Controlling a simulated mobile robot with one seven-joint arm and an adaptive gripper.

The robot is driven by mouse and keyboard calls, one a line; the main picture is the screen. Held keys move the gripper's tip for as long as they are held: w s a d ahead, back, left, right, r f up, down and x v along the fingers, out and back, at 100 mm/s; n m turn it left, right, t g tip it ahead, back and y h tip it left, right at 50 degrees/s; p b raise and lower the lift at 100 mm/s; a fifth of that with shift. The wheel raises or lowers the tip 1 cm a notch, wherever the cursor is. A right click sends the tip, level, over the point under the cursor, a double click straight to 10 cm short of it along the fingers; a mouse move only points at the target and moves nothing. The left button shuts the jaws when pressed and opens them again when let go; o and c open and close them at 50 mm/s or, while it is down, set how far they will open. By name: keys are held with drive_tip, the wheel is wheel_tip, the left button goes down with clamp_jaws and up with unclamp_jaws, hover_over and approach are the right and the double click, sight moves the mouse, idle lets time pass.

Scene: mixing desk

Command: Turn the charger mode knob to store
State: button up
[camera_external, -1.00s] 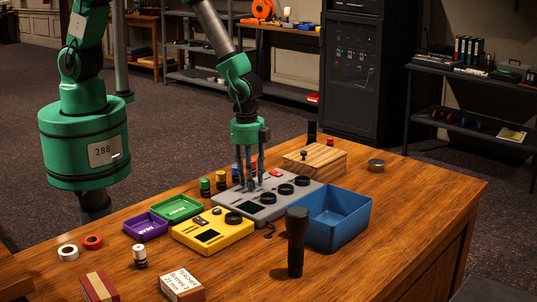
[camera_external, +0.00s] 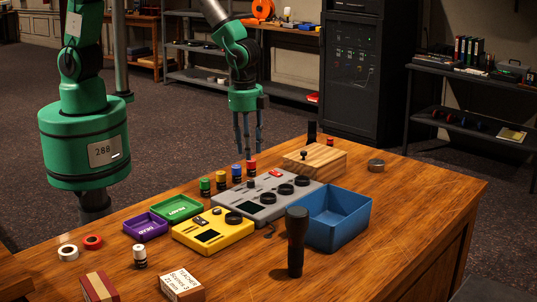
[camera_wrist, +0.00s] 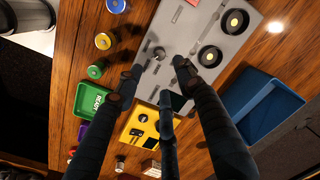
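A grey control box (camera_external: 262,213) lies on the desk with a dark screen, a red part, several black round knobs (camera_external: 285,189) and one small knob (camera_external: 250,183). I cannot read which box is the charger. My gripper (camera_external: 249,150) hangs above and behind the grey box, fingers apart and empty.
A blue bin (camera_external: 345,225) stands right of the grey box, with a black flashlight (camera_external: 296,242) upright before it. Green (camera_external: 178,209) and purple (camera_external: 146,227) trays are left. Several coloured cylinders (camera_external: 221,180) line the box's far side. A wooden block (camera_external: 315,160) stands behind.

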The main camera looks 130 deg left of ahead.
drive_tip(key=shift+r, duration=1)
drive_tip(key=s+d+r+n+t+b, duration=0.1)
drive_tip(key=s+d+r, duration=0.25)
drive_tip(key=r, duration=0.35)
drive_tip(key=s+d+r+t+b, duration=0.1)
drive_tip(key=s+d+r, duration=0.1)
drive_tip(key=d+r, duration=0.35)
drive_tip(key=s+d+r+n+b, duration=0.1)
drive_tip(key=s+d+r, duration=0.2)
drive_tip(key=r, duration=0.6)
drive_tip(key=s+d+r+t, duration=0.1)
drive_tip(key=s+d+r, duration=0.1)
drive_tip(key=s, duration=0.5)
drive_tip(key=s+d+r+n+t+b, duration=0.1)
drive_tip(key=s+d+r, duration=0.2)
drive_tip(key=s, duration=0.5)
drive_tip(key=s+d+r+t+b, duration=0.1)
drive_tip(key=s+d+r, duration=0.2)
drive_tip(key=s+d, duration=0.2)
drive_tip(key=s, duration=0.2)
drive_tip(key=shift+s+n+h, duration=0.3)
drive_tip(key=shift+s+n, duration=0.1)
